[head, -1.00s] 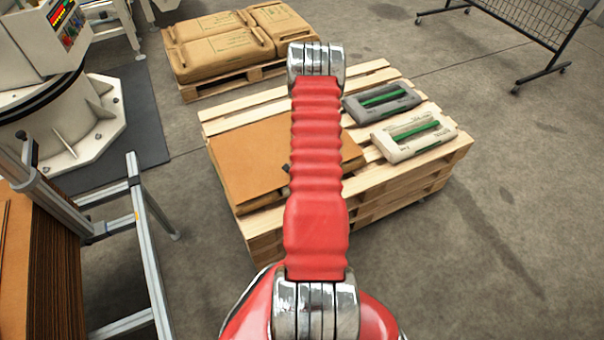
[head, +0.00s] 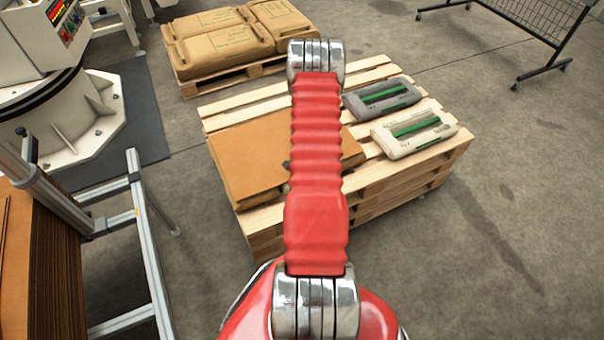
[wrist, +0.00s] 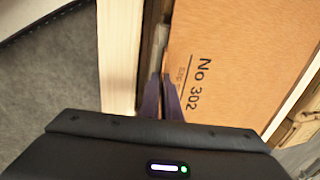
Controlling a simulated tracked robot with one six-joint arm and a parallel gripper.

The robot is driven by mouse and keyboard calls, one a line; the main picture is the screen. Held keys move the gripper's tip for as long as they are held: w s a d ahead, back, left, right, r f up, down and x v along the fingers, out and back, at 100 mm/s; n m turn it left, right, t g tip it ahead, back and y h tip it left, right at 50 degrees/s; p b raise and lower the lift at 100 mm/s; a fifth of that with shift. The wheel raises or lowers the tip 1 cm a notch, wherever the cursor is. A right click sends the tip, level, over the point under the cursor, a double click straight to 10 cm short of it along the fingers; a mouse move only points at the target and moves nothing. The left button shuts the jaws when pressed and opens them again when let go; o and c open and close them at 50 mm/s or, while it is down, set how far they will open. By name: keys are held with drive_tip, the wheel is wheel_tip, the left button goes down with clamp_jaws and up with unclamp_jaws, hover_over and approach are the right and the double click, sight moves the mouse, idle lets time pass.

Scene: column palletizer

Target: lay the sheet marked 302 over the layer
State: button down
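The brown sheet marked No 302 (wrist: 235,50) fills the upper right of the wrist view. In the head view, the brown sheet (head: 245,155) lies flat at the left of the near pallet, with brown sack sides showing below its edge. My gripper (wrist: 163,78) is at the sheet's edge in the wrist view, its two purple fingers close together with that edge running in between them. It looks shut on the sheet. In the head view my red arm hides most of the gripper and part of the sheet.
A grey sack (head: 380,97) and a white sack (head: 413,131) lie at the right of the near pallet (head: 405,185). Another pallet of brown sacks (head: 230,45) stands behind. A metal rack (head: 145,240) is at left, a wire stand (head: 520,30) at back right. Floor is clear at right.

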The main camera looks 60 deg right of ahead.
drive_tip(key=shift+f, duration=0.45)
idle(0.4)
drive_tip(key=c, duration=1.9)
unclamp_jaws()
drive_tip(key=shift+r, duration=0.15)
drive_tip(key=v, duration=1.3)
drive_tip(key=shift+s+r, duration=0.1)
drive_tip(key=shift+r, duration=0.1)
